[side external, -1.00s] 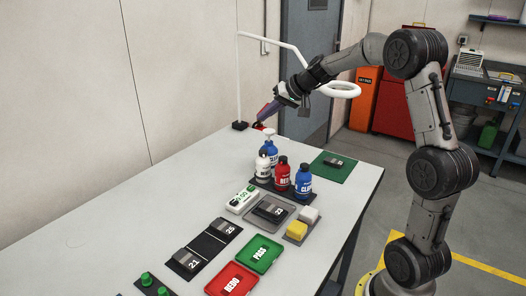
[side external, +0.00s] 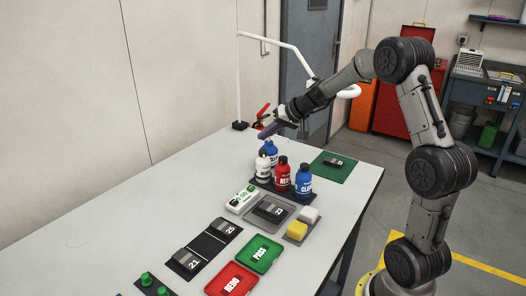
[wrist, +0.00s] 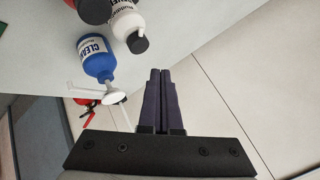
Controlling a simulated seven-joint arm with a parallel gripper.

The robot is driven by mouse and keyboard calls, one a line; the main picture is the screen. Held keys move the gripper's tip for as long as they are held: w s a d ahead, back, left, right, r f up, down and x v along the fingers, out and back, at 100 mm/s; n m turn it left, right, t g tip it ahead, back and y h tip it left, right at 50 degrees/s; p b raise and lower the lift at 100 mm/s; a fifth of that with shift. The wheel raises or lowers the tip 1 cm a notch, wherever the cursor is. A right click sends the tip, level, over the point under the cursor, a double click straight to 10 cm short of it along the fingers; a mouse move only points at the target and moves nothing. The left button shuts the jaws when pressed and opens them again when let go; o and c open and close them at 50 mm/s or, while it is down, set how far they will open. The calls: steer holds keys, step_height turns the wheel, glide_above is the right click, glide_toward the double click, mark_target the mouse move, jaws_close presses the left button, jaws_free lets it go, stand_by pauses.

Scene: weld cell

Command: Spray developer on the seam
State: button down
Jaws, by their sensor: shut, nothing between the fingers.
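A white bottle with a black cap (side external: 262,167) stands in the dark bottle rack; its label is not fully readable. A red bottle (side external: 282,177) and a blue bottle (side external: 303,183) stand to its right. A blue pump bottle (side external: 271,150) stands just behind; in the wrist view its label reads CLEAN and its white pump head (wrist: 116,96) shows. A dark weld plate (side external: 270,209) lies in a grey tray; its seam is too small to make out. My gripper (side external: 262,132) is shut and empty, above the pump bottle. Its fingers touch each other in the wrist view (wrist: 160,73).
A white timer (side external: 242,200), a yellow sponge (side external: 297,230) and a white block (side external: 310,214) flank the tray. Green PASS (side external: 260,265) and red REDO (side external: 220,291) trays lie in front.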

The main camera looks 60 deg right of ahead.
mark_target(266, 152)
steer(key=shift+f, duration=1.1)
steer(key=shift+f, duration=0.1)
stand_by(1.2)
steer(key=shift+f, duration=0.3)
steer(key=shift+f, duration=0.55)
stand_by(0.9)
steer(key=shift+r, duration=0.95)
steer(key=shift+r, duration=2.55)
stand_by(0.3)
